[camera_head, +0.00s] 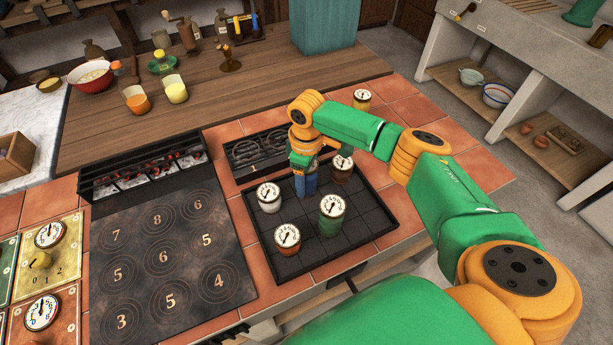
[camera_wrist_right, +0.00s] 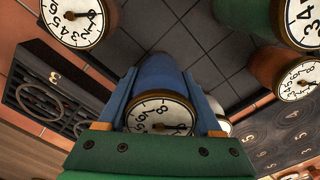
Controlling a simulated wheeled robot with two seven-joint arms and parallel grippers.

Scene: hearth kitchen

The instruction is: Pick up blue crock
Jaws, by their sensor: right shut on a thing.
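The blue crock (camera_head: 308,181) stands at the back of the black gridded tray (camera_head: 369,232) in the head view, partly hidden by my right gripper. My right gripper (camera_head: 304,168) reaches down over it from the right arm. In the right wrist view the blue crock (camera_wrist_right: 158,75) sits between the two fingers of my right gripper (camera_wrist_right: 165,105), with its white dial facing the camera. The fingers are shut on its sides. I cannot tell whether its base touches the tray. My left gripper is not in view.
Close by are a white crock (camera_head: 269,203), a red-brown crock (camera_head: 287,240), a green crock (camera_head: 331,216) and a brown crock (camera_head: 342,169). The numbered cooktop (camera_head: 165,255) lies to the left.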

